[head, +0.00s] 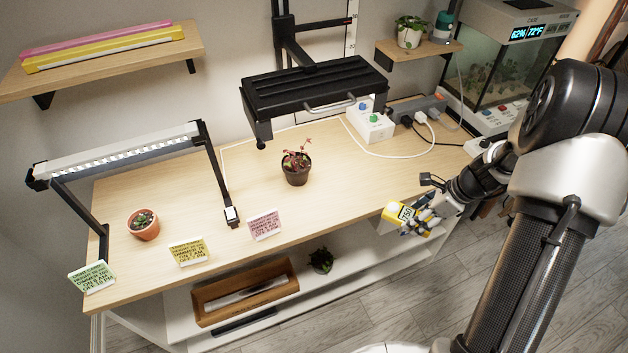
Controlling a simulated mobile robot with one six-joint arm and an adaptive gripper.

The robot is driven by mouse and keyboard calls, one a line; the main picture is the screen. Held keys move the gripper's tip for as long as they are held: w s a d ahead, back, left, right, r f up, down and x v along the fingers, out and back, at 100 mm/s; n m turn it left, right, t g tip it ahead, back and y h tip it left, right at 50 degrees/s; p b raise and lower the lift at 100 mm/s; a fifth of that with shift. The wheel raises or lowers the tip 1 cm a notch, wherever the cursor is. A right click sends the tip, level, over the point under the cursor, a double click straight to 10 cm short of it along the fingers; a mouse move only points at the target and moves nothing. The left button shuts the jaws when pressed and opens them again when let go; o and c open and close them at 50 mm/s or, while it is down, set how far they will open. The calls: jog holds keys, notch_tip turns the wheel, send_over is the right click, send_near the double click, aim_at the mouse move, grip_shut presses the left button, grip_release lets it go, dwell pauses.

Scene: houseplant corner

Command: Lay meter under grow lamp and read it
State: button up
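The yellow meter (394,213) is at the right front edge of the wooden table, with a small display whose digits I cannot read surely. My gripper (420,220) is at its right side and appears shut on it; the fingers partly hide it. A black grow lamp (315,88) hangs on a column over the table's middle, to the upper left of my gripper. Below it stands a dark pot with a reddish plant (297,167). A lit white bar lamp (120,150) on black legs stands at the left, over a terracotta pot with a succulent (143,224).
Green (92,277), yellow (188,251) and pink (265,224) cards stand along the front edge. A white control box (370,124) and a power strip (418,106) with cables lie at the back right. An aquarium (500,60) stands behind. The tabletop between the reddish plant and my gripper is clear.

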jog(key=d, duration=0.1)
jog(key=f+m, duration=0.1)
jog(key=d+m, duration=0.1)
jog(key=shift+s+d+f+t+h, duration=0.15)
jog(key=shift+s+d+t+h, duration=0.1)
jog(key=shift+d+t+h, duration=0.05)
jog(key=shift+w+a+m, duration=0.2)
jog(key=shift+w+m, duration=0.1)
jog(key=shift+w, duration=0.05)
jog(key=w+a+p, duration=0.1)
jog(key=w+a, duration=0.5)
jog(key=w, duration=0.1)
jog(key=w+a+p, duration=0.1)
jog(key=w+a, duration=0.4)
jog(key=w, duration=0.1)
jog(key=w+a+p, duration=0.1)
jog(key=w+a, duration=0.5)
jog(key=w, duration=0.1)
jog(key=shift+w+a+p, duration=0.3)
jog(key=w+a, duration=0.2)
jog(key=shift+w+a+f, duration=0.1)
jog(key=shift+w+a, duration=0.1)
jog(key=shift+w, duration=0.15)
jog(key=shift+w+f+b, duration=0.2)
jog(key=shift+f+b, duration=0.1)
jog(key=shift+b, duration=0.25)
jog(key=shift+s, duration=0.1)
jog(key=shift+r, duration=0.1)
jog(key=o, duration=1.2)
jog(key=shift+f, duration=0.2)
